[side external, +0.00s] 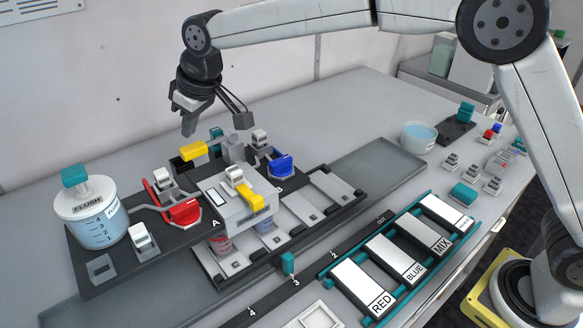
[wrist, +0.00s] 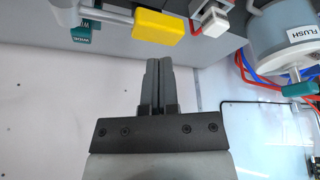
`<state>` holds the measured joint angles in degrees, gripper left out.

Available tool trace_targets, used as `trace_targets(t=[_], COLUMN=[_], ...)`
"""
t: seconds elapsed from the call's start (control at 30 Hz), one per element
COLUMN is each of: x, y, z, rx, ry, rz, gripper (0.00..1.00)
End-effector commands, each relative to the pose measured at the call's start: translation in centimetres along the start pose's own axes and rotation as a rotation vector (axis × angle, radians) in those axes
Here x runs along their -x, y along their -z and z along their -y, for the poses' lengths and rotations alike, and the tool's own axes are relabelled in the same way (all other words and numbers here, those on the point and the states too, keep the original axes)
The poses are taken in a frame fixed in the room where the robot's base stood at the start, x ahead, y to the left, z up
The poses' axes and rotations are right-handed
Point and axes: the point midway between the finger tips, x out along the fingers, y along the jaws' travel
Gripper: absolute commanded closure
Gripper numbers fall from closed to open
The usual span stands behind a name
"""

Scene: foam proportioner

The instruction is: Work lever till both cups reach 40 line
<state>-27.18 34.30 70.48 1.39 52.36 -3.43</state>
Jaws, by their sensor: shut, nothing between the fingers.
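My gripper (side external: 188,128) is shut and empty, above and behind the dispenser, close to the yellow lever handle (side external: 193,151) but apart from it in the side view. In the wrist view the closed fingers (wrist: 153,72) point toward the yellow handle (wrist: 157,27), with a gap between. Two cups sit beneath the white dispenser head marked A: one with red contents (side external: 219,243) and one with blue contents (side external: 264,226). The head partly covers both cups, and their lines and levels are too small to read.
A FLUSH jar (side external: 100,222) stands left, beside a red-handled valve (side external: 184,212); a blue-handled valve (side external: 282,165) is at right. In front are a numbered rail (side external: 323,261) and a rack with RED, BLUE and MIX plates (side external: 393,256). The grey tray behind (side external: 375,165) is bare.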

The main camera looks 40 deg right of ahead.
Motion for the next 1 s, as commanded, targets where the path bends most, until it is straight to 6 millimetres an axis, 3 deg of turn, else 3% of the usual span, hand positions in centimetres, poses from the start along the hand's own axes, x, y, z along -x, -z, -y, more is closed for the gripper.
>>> trace_targets(t=[0.43, 1.0], x=[2.8, 3.0], y=[1.2, 1.3], z=[0.0, 0.0], rx=[0.000, 0.000], ry=[0.000, 0.000], rz=[-0.002, -0.001], gripper=[1.00, 1.00])
